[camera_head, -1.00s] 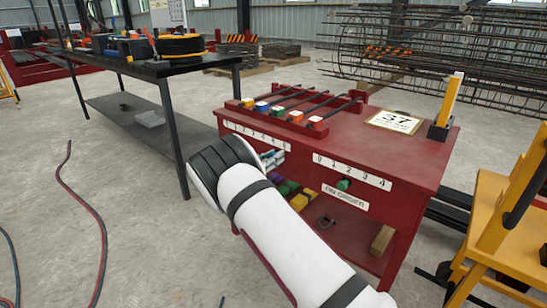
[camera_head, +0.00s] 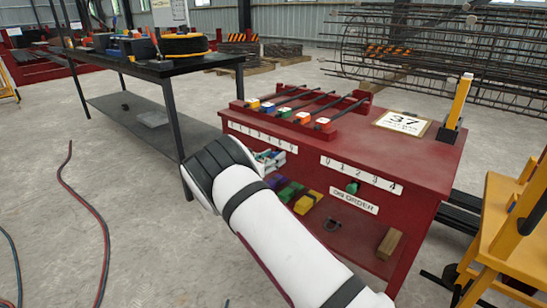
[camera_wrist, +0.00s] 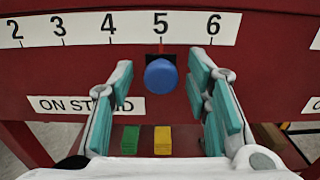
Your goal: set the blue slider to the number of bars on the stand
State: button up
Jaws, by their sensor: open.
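The blue slider knob (camera_wrist: 161,75) sticks out of the red panel below the 5 on the white number strip (camera_wrist: 110,28) in the wrist view. My gripper (camera_wrist: 160,92) is open, one finger on each side of the knob, with gaps visible between. The left finger partly covers the "ON STAND" label (camera_wrist: 62,105). In the head view my gripper (camera_head: 272,158) is at the table's front left, and the knob is hidden there. The stand (camera_head: 348,103) on the red table (camera_head: 400,160) carries several dark bars (camera_head: 312,102) with coloured ends.
A green knob (camera_head: 352,187) sits on a second strip above the "ON ORDER" label (camera_head: 353,201). Coloured blocks (camera_head: 308,202) lie on the shelf below. A yellow frame (camera_head: 500,225) stands at right, a black bench (camera_head: 165,68) at left.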

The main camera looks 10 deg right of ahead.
jog(key=v, duration=1.1)
jog(key=shift+a, duration=0.1)
